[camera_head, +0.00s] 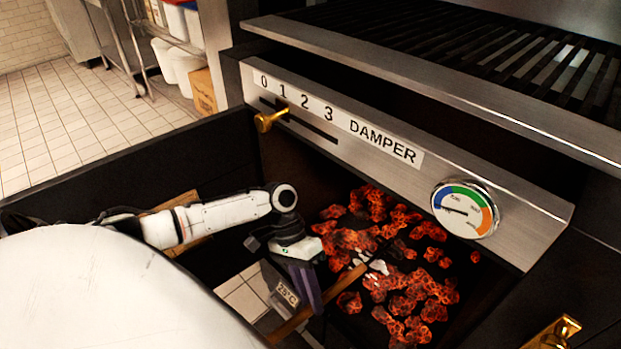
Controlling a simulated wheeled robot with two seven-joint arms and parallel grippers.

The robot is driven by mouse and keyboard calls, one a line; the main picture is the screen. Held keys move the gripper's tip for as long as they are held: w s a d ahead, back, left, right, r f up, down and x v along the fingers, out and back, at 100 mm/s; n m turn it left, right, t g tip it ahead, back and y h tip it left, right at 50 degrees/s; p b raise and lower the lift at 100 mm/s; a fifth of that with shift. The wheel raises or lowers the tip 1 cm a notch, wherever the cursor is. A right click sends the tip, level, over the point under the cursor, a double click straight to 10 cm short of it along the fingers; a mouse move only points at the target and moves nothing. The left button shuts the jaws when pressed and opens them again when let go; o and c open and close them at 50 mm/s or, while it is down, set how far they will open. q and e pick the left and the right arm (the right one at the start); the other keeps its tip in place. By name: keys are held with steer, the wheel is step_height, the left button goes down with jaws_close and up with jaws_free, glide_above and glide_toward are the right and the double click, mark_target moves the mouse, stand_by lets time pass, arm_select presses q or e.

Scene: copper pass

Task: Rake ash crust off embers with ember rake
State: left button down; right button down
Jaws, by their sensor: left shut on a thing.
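Glowing orange embers (405,287) lie in a dark firebox below the damper panel. A few pale grey-white patches, which look like ash crust (378,266), lie among them near the middle. The ember rake (340,285) has a wooden handle running from the bottom edge up and right to the embers. Its head is small and hard to make out there. My left gripper (310,296) is at the left edge of the ember bed, shut on the rake's handle. The finger partly hides the handle. My right gripper is not in view.
A steel damper panel (350,130) with a brass knob (271,119) near its left end and a round gauge (465,209) overhangs the back of the embers. A grill grate (480,50) stands above. A brass handle (553,333) is at bottom right. Tiled floor lies left.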

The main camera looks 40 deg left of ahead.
mark_target(273, 333)
arm_select(q)
steer(key=shift+f, duration=0.25)
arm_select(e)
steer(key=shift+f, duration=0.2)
arm_select(q)
steer(key=shift+f, duration=0.1)
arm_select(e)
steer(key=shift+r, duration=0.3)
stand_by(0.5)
